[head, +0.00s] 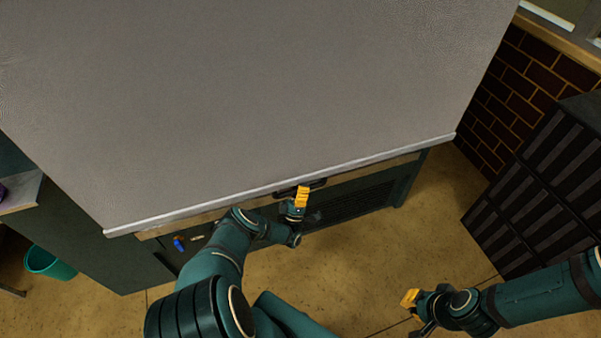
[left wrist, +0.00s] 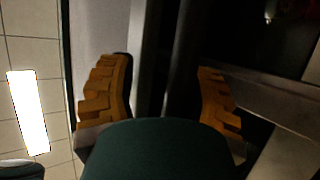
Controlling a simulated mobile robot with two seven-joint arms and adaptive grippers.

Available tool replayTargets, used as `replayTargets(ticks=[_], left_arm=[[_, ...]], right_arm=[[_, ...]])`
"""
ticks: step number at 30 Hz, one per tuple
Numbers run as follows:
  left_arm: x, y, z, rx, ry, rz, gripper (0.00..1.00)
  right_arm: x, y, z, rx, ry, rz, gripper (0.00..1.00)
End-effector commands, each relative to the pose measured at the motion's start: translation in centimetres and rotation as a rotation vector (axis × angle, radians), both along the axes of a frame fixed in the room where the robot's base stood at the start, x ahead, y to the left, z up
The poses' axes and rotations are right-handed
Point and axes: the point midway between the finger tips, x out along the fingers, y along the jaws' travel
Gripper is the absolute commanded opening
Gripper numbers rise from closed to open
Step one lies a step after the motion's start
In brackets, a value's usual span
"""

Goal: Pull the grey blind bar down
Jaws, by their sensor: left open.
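The grey blind (head: 250,90) is drawn far down over the front of a dark green cabinet. Its pale grey bar (head: 390,156) runs along the blind's lower edge, slightly slanted in the head view. A dark handle (head: 318,183) shows at the middle of the bar. My left gripper (head: 302,196) is at this handle, just below the bar. In the left wrist view its orange fingers (left wrist: 163,98) are apart, with grey and dark strips between and beyond them; contact cannot be told. My right gripper (head: 413,306) hangs low at the right, away from the bar; its jaw opening is unclear.
A dark slatted crate or rack (head: 545,190) stands at the right by a brick wall (head: 520,85). A teal bin (head: 48,263) is on the floor at the left. A blue item (head: 179,244) shows below the bar. The floor (head: 350,270) before the cabinet is clear.

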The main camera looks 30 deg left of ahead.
Motion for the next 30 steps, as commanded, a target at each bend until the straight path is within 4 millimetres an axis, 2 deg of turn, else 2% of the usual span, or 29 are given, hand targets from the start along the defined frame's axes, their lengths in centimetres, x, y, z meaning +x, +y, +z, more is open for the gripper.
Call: replayTargets(ticks=[16, 22, 30], left_arm=[[0.1, 0.0, 6.8, 0.001, -0.006, -0.002, 0.50], [0.1, 0.0, 7.9, 0.002, -0.006, -0.002, 0.50], [0.1, -0.1, 8.0, 0.002, -0.006, -0.002, 0.50]], right_arm=[[0.0, 0.0, 0.0, 0.000, 0.000, 0.000, 0.00], [0.0, 0.0, 0.0, 0.000, 0.000, 0.000, 0.00], [0.0, 0.0, 0.0, 0.000, 0.000, 0.000, 0.00]])
